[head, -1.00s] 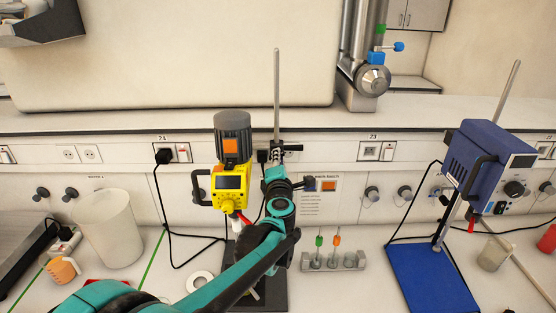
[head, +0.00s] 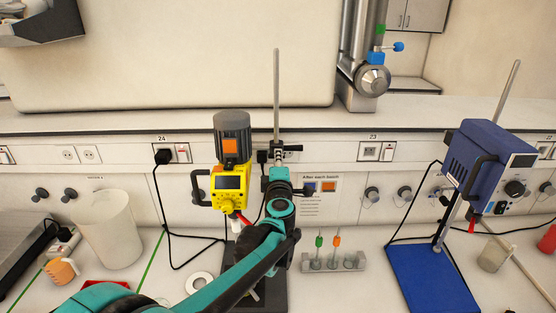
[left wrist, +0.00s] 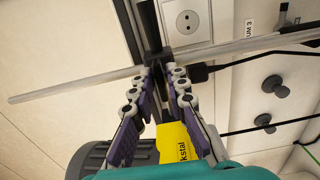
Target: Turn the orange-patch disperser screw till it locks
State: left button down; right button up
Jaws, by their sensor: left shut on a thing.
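The yellow disperser (head: 229,184) has a grey motor with an orange patch (head: 231,147) and hangs on an upright metal rod (head: 277,95). A dark clamp (head: 279,148) joins it to the rod; the clamp also shows in the left wrist view (left wrist: 160,57), with a black bar (left wrist: 148,20) sticking out. My left gripper (head: 277,163) is at the clamp, just right of the disperser. In the left wrist view its fingertips (left wrist: 163,72) are close together at the clamp, shut on the screw, which they mostly hide. My right gripper is not in view.
A blue device (head: 488,165) on its own stand is at the right. A rack (head: 334,262) with green- and orange-topped pieces stands right of my arm. A white beaker (head: 107,230) is at the left. Black cables hang behind the disperser.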

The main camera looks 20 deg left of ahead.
pick_arm(q)
jog(key=c, duration=1.5)
grip_release()
jog(key=shift+d, duration=0.1)
jog(key=shift+c, duration=0.2)
jog(key=shift+s, duration=0.1)
jog(key=v, duration=1.2)
